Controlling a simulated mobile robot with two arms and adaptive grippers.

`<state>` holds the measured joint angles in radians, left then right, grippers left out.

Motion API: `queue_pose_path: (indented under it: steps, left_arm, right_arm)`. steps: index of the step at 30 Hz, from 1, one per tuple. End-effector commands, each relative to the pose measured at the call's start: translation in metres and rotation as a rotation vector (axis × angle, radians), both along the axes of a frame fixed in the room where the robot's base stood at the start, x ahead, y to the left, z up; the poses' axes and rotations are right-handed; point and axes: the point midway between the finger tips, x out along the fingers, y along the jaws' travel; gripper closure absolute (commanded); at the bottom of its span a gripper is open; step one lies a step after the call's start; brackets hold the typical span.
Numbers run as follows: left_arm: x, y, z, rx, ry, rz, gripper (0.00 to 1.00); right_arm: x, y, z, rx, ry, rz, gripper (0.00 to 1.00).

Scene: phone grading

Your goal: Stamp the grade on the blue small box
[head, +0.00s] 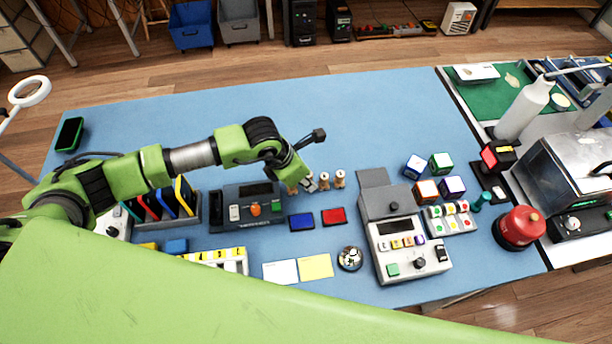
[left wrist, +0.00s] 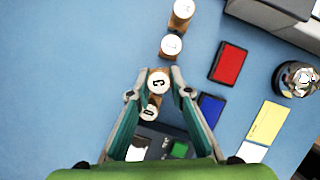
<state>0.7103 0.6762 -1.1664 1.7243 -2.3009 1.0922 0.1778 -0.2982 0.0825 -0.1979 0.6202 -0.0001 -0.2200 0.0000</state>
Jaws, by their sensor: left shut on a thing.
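My left gripper (head: 304,184) is at the row of wooden stamps in the middle of the table. In the left wrist view its fingers (left wrist: 159,92) are shut on a wooden stamp (left wrist: 158,82) with a letter on its white top. Another lettered stamp (left wrist: 150,112) is close beside it, between the fingers. Two more stamps (head: 325,181) (head: 339,179) stand free to the right. The blue small box (head: 414,167) is in a cluster with a green box (head: 440,162), an orange box (head: 426,191) and a purple box (head: 452,187). My right gripper is not in view.
A blue ink pad (head: 301,221) and a red ink pad (head: 333,216) lie right of a dark device (head: 225,214). A grey machine (head: 405,240) stands between the pads and the boxes. A red button (head: 521,226) is at the right.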

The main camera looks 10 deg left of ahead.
Motion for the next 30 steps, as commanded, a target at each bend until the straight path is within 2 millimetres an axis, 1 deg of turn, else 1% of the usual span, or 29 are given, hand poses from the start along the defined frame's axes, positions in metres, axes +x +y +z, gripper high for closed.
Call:
queue_pose_path:
  steps: [1, 6, 16, 24, 30]
  left_arm:
    - [0.000, 0.000, -0.006, 0.000, 0.000, 0.000, 0.95]
    - [0.000, 0.000, -0.009, 0.001, 0.001, 0.000, 0.95]
    - [0.000, 0.000, -0.009, 0.001, -0.001, 0.000, 0.95]
    - [0.000, 0.000, -0.014, 0.001, -0.001, 0.000, 0.95]
    - [0.000, 0.000, -0.018, 0.001, -0.001, 0.000, 0.95]
  right_arm:
    - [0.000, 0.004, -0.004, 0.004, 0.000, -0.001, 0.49]
    - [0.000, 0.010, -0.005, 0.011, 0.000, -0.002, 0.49]
    - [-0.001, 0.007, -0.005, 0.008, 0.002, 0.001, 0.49]
    - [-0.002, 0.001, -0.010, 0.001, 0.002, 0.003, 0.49]
    - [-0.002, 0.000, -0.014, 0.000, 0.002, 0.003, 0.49]
